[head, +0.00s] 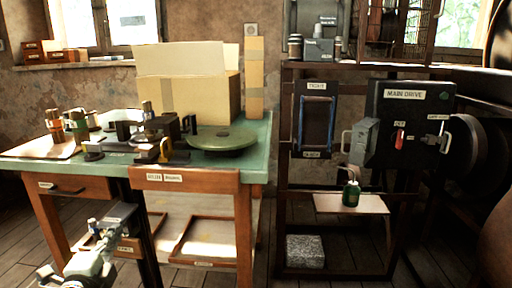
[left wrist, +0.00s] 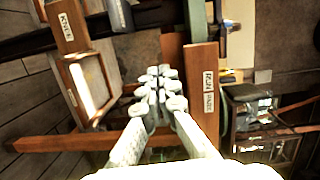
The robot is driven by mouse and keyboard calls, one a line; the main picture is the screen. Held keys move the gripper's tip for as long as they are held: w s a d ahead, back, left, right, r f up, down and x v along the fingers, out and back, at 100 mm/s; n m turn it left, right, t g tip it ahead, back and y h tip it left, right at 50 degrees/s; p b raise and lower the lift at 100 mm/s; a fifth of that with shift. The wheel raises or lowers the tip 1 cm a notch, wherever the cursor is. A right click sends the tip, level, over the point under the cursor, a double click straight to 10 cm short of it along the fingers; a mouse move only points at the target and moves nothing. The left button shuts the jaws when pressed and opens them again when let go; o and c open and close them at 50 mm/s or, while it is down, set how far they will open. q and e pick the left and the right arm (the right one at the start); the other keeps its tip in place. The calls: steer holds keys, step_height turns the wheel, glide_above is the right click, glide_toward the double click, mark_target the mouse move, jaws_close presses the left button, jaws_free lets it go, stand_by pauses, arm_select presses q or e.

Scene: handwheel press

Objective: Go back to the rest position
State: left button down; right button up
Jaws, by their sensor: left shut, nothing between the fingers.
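My left gripper (head: 95,228) is low at the left in the head view, in front of the green-topped workbench (head: 255,135) and below its top. In the left wrist view my left gripper (left wrist: 162,82) has its pale fingers together, with nothing between them. It is apart from the bench's wooden front, whose labelled board (left wrist: 205,85) shows just right of the fingers. My right gripper is in neither view.
The bench carries a dark press with a round green plate (head: 222,139), several small cylinders and a cardboard box (head: 195,92). A dark rack with the main drive box (head: 405,120) and a small green bottle (head: 351,193) stands at right. Floor shows between them.

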arm_select(q)
steer(key=s+a+f+n+g+y, duration=0.1)
steer(key=s+f+n+g, duration=0.15)
steer(key=f, duration=0.35)
steer(key=s+f+n+g+y, duration=0.1)
steer(key=s+f+n+g, duration=0.2)
steer(key=f, duration=0.4)
steer(key=s+d+f+n+g+h, duration=0.1)
steer(key=s+d+f+n+g, duration=0.2)
steer(key=s+f, duration=0.7)
steer(key=s+d+f+n+g+h, duration=0.1)
steer(key=s+d+f+n+g, duration=0.3)
steer(key=s+f, duration=0.5)
steer(key=s+n+g, duration=0.2)
steer(key=s, duration=0.1)
steer(key=shift+s+f, duration=0.25)
steer(key=shift+f, duration=0.1)
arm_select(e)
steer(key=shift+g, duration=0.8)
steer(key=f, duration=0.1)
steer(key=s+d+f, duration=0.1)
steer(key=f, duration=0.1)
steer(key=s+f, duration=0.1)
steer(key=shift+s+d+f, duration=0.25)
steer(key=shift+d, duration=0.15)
